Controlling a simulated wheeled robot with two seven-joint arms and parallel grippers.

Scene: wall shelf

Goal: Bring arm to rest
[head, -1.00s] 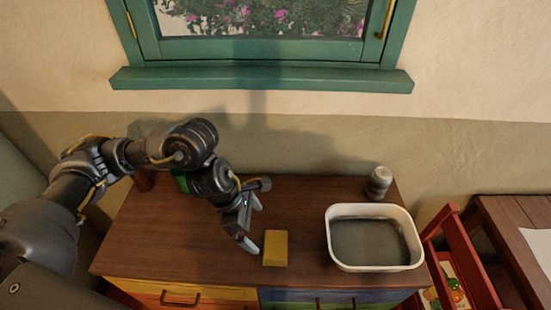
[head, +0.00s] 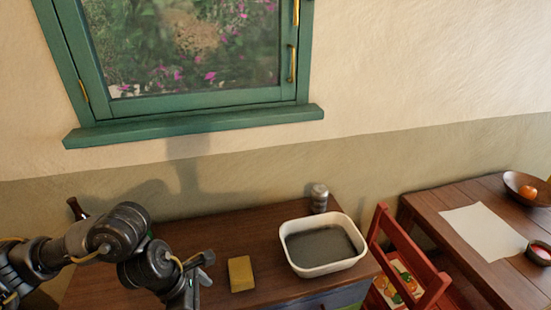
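My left arm comes in from the lower left, over the left part of the wooden dresser (head: 215,231). My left gripper (head: 197,290) hangs low at the bottom edge of the view, left of a yellow block (head: 241,274) and apart from it. Its fingers are partly hidden, so I cannot tell whether they are open or shut. No object shows in it. My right gripper is not in the view.
A white basin (head: 323,268) stands on the dresser's right end, with a grey shaker (head: 319,198) behind it. A red chair (head: 408,265) stands between the dresser and a table (head: 440,212) with paper (head: 484,232) and a fruit bowl (head: 524,186). A dark bottle (head: 77,209) stands at left.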

